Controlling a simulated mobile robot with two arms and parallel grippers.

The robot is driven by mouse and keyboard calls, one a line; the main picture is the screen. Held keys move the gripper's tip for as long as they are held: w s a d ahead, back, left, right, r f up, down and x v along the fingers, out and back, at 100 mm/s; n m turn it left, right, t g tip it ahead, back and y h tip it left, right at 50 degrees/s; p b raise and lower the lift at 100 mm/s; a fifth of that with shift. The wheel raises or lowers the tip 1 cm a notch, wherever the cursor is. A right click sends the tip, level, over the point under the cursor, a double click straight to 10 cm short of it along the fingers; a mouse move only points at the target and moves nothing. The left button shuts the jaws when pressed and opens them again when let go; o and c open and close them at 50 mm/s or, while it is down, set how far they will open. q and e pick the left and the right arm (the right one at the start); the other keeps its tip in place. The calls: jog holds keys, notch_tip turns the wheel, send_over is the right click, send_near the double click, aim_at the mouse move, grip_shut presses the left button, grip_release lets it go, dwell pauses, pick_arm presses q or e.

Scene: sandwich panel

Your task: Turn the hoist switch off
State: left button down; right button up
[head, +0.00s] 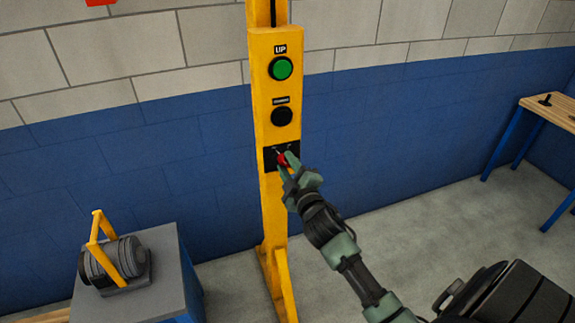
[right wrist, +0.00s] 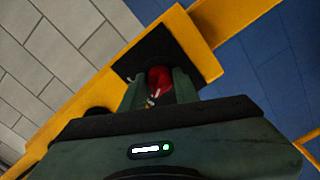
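The hoist switch is a red knob (head: 283,159) on a black plate (head: 268,155), low on the yellow control panel. My right gripper (head: 286,161) is at the knob, with one finger on each side of it. In the right wrist view the red knob (right wrist: 160,80) shows between the two fingers (right wrist: 160,88), and the black plate (right wrist: 178,45) lies behind it. I cannot tell whether the fingers press on the knob or only stand around it. Small white marks on the plate are too small to read. My left gripper is not in view.
Above the switch are a black button (head: 282,116) and a green button (head: 281,68) labelled UP. A grey-topped blue stand (head: 165,262) with a yellow-handled motor-like unit (head: 113,262) is at the lower left. A wooden-topped table (head: 548,112) is at the right. Open floor lies between.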

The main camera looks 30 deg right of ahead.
jog(key=o, duration=0.4)
jog(key=shift+s, duration=0.1)
jog(key=b+v, duration=0.2)
jog(key=v, duration=0.5)
jog(key=shift+s+a, duration=0.1)
jog(key=shift+s, duration=0.2)
